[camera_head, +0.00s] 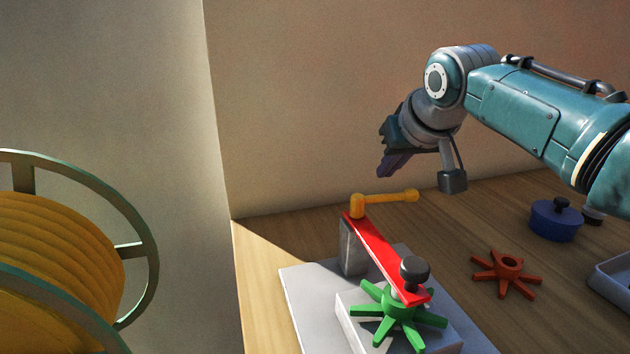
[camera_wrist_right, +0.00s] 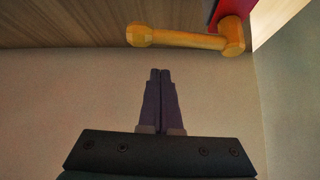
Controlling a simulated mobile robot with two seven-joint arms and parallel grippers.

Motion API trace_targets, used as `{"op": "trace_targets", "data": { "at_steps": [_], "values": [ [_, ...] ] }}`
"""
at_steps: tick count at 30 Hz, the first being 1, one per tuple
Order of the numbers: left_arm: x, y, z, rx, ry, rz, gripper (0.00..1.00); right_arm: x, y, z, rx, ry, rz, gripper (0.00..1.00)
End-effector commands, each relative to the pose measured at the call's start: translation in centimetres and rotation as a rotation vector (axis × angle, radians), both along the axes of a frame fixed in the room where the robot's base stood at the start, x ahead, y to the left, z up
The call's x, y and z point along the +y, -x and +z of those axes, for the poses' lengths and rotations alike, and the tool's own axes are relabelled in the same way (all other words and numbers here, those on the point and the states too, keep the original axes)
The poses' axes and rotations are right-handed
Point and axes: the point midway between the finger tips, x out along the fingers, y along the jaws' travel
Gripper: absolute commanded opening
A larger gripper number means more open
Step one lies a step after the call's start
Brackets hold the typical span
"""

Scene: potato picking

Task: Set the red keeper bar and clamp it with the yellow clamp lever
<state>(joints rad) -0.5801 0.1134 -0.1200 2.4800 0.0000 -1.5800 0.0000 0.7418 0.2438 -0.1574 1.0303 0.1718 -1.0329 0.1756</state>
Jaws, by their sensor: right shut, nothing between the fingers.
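The red keeper bar (camera_head: 378,255) lies across the fixture, from the grey post (camera_head: 352,250) at the back to above the green star wheel (camera_head: 398,318) at the front. A black knob (camera_head: 414,270) stands at the bar's front end. The yellow clamp lever (camera_head: 385,200) sits at the bar's back end, its handle pointing right. In the right wrist view the lever (camera_wrist_right: 190,40) is at the top, with a bit of red bar (camera_wrist_right: 225,10) beside it. My right gripper (camera_head: 388,172) is shut and empty, above and behind the lever, apart from it. My left gripper is not seen.
The fixture stands on a grey plate (camera_head: 310,290) on the wooden table. To the right lie an orange star wheel (camera_head: 506,273), a blue lidded pot (camera_head: 555,221) and a grey tray (camera_head: 612,275). A large yellow-wound reel (camera_head: 55,260) is at the left. A wall stands behind.

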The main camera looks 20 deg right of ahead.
Motion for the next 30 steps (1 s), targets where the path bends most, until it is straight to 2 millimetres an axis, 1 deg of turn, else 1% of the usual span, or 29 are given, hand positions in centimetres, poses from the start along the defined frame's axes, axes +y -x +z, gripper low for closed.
{"op": "trace_targets", "data": {
  "at_steps": [2, 3, 6, 12, 15, 27, 30],
  "values": [
    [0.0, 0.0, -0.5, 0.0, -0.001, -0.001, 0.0, 0.0, -0.5, -0.7, 0.001, -0.002, 0.0, 0.0],
    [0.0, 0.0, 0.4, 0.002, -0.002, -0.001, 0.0, 0.0, 0.1, -0.3, 0.001, 0.001, 0.001, 0.0],
    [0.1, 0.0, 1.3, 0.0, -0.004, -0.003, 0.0, 0.1, 1.2, -0.4, 0.001, 0.001, 0.0, 0.0],
    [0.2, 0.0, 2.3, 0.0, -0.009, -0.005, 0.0, 0.4, 2.9, -0.7, 0.001, 0.002, 0.001, 0.0],
    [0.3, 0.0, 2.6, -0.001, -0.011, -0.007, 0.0, 0.5, 3.4, -0.8, 0.0, 0.0, 0.0, 0.0],
    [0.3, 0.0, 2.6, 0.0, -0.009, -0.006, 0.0, 0.5, 3.6, -1.0, 0.0, 0.0, -0.001, 0.0],
    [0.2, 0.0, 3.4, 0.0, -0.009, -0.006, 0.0, 0.6, 3.8, -0.7, 0.003, -0.002, -0.028, 0.0]
  ]
}}
